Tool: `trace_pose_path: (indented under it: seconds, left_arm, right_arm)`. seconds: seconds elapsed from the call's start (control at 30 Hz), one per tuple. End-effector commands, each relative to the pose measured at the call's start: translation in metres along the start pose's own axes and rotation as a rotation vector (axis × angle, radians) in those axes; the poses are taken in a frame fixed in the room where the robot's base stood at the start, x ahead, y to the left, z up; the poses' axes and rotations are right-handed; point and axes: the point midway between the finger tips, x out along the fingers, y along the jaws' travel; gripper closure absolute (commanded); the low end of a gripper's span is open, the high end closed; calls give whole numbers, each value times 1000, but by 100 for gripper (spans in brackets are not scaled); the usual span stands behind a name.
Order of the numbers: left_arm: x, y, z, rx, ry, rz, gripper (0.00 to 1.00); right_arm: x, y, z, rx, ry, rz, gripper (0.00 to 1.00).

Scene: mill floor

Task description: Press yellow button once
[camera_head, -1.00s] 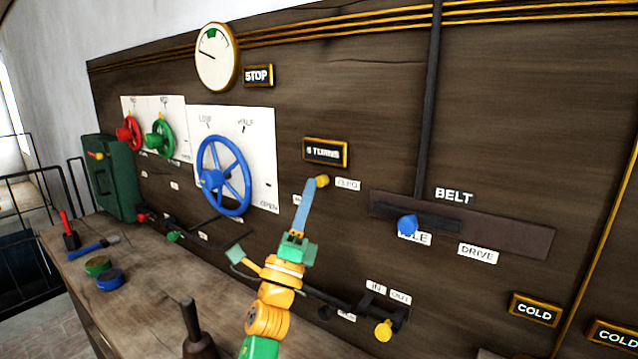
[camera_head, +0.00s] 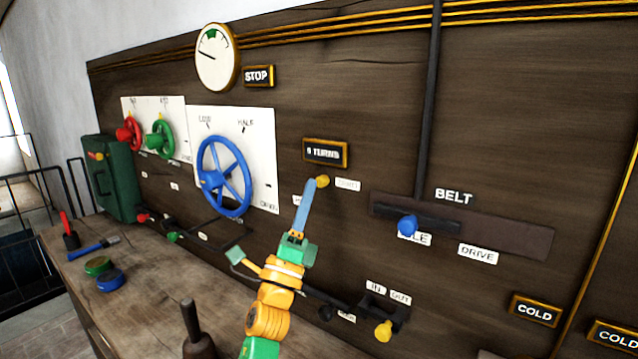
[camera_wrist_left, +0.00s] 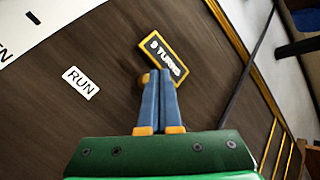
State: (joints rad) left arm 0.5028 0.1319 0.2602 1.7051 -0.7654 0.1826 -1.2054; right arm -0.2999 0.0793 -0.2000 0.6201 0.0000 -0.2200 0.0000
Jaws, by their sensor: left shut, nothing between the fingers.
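A small yellow button (camera_head: 323,181) sticks out of the dark wooden panel, below the black TURNS plate (camera_head: 326,152). My left gripper (camera_head: 311,183) is shut and empty, its blue fingers pointing at the panel with the tips right beside the button. In the left wrist view the shut fingertips (camera_wrist_left: 159,73) partly cover the yellow button (camera_wrist_left: 145,78), just left of the plate. I cannot tell whether the tips touch it. My right gripper is not in view.
A blue handwheel (camera_head: 224,177) stands left of the button. A blue lever knob (camera_head: 407,225) sits on the belt slot to the right. Another yellow knob (camera_head: 383,331) is below, by the IN and OUT labels. A wooden bench (camera_head: 150,285) runs along the panel.

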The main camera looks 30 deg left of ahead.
Motion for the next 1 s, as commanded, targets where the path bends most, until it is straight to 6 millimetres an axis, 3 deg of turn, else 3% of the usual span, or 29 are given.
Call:
trace_pose_path:
  seconds: [1.0]
  left_arm:
    - [6,4,-4,0,0,0,100]
  right_arm:
    - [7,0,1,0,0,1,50]
